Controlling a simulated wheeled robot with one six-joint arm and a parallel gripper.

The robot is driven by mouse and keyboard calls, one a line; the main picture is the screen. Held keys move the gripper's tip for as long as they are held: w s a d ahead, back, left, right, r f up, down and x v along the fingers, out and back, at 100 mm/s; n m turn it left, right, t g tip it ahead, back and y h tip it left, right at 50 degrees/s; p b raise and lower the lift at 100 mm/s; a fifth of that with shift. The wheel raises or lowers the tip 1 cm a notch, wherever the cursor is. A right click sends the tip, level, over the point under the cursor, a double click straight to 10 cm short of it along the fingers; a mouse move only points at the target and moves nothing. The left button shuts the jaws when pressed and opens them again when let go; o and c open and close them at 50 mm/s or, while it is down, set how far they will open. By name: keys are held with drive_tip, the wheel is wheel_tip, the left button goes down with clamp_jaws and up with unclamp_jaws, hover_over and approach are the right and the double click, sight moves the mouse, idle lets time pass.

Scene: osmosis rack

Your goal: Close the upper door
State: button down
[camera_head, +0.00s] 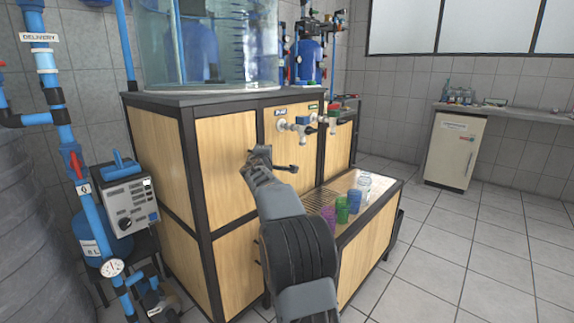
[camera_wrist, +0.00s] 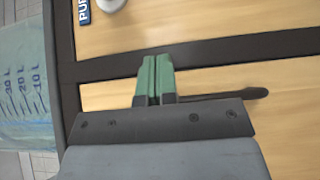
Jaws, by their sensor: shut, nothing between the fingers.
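The upper door (camera_head: 222,160) is a light wood panel high on the front of the black-framed rack. It looks about flush with its frame; I cannot tell whether a small gap remains. In the wrist view, the door (camera_wrist: 290,130) fills the lower right, with a dark bar handle (camera_wrist: 245,94) partly hidden by my gripper. My gripper (camera_head: 258,153) is in front of the door's right edge. Its green fingertips (camera_wrist: 155,62) are together, empty, and overlap the dark post (camera_wrist: 215,52) beside the door. I cannot tell whether they touch it.
A clear tank (camera_head: 210,45) stands on the rack. Taps (camera_head: 303,127) stick out of the panel right of the door. A low wooden bench (camera_head: 368,240) with coloured cups (camera_head: 342,207) juts out at the right. Blue pipes and a grey device (camera_head: 127,203) are at left. Floor at right is free.

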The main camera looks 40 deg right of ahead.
drive_tip(key=s+d+b, duration=0.3)
drive_tip(key=s+b, duration=0.1)
drive_tip(key=s, duration=0.8)
drive_tip(key=s+a+r+m+g+y+p, duration=0.15)
drive_tip(key=s+a+r+m+p, duration=0.3)
drive_tip(key=p, duration=0.55)
drive_tip(key=s+a+r+m+g+p, duration=0.2)
drive_tip(key=s+a+r+p, duration=0.1)
drive_tip(key=a+r+p, duration=0.5)
drive_tip(key=s+a+r+m+g+y+p, duration=0.1)
drive_tip(key=s+a+r+g+y+p, duration=0.1)
drive_tip(key=s+a+y+p, duration=0.3)
drive_tip(key=s+a+r+m+g+y+p, duration=0.2)
drive_tip(key=s+a+g+y+p, duration=0.2)
drive_tip(key=s+a+p, duration=0.8)
drive_tip(key=a+y+p, duration=0.1)
drive_tip(key=a+p, duration=0.2)
drive_tip(key=p, duration=0.4)
drive_tip(key=shift+s+p, duration=0.15)
drive_tip(key=shift+p, duration=0.15)
drive_tip(key=shift+a+y, duration=0.1)
drive_tip(key=shift+y, duration=0.15)
